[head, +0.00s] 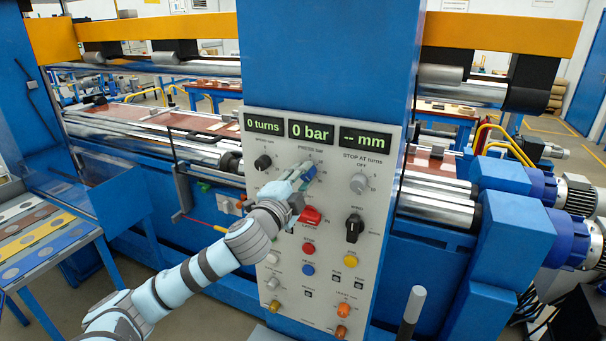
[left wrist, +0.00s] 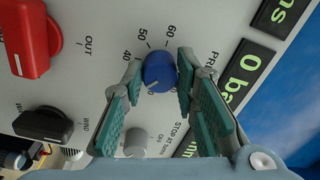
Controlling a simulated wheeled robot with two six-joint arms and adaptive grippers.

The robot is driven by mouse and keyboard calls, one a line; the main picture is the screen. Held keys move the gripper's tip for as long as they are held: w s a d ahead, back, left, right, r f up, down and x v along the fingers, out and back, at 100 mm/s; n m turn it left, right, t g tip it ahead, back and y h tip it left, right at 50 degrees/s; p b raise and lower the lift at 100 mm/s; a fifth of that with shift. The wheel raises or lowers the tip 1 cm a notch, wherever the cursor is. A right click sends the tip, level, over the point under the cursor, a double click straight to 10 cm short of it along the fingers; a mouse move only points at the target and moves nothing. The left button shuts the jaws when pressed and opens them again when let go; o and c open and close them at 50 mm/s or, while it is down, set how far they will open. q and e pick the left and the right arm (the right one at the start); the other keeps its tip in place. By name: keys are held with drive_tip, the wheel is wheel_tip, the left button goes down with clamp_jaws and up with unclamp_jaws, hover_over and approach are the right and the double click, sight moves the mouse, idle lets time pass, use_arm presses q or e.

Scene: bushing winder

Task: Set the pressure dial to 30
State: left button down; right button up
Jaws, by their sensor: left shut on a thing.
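The pressure dial is a blue round knob (left wrist: 158,72) on the grey control panel (head: 383,262), under the PRESS bar label. In the left wrist view the marks 40, 50 and 60 show around it; I cannot tell where its pointer stands. My left gripper (head: 304,175) reaches the panel from the lower left and is shut on the knob, with one finger on each side (left wrist: 160,85). In the head view the gripper mostly hides the dial. The pressure display (head: 312,132) reads 0 bar. My right gripper is not in view.
Close to the dial are a black knob (head: 263,162), a grey STOP AT turns knob (head: 359,183), a red switch (head: 311,215) and a black selector (head: 354,228). Several buttons sit lower on the panel. Metal rollers (head: 440,208) run behind it.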

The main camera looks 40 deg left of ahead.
use_arm(q)
drive_tip(key=shift+m, duration=0.6)
drive_tip(key=c, duration=1.3)
unclamp_jaws()
drive_tip(key=v, duration=0.7)
drive_tip(key=shift+s+d, duration=0.1)
drive_tip(key=shift+s, duration=0.05)
drive_tip(key=shift+f, duration=0.1)
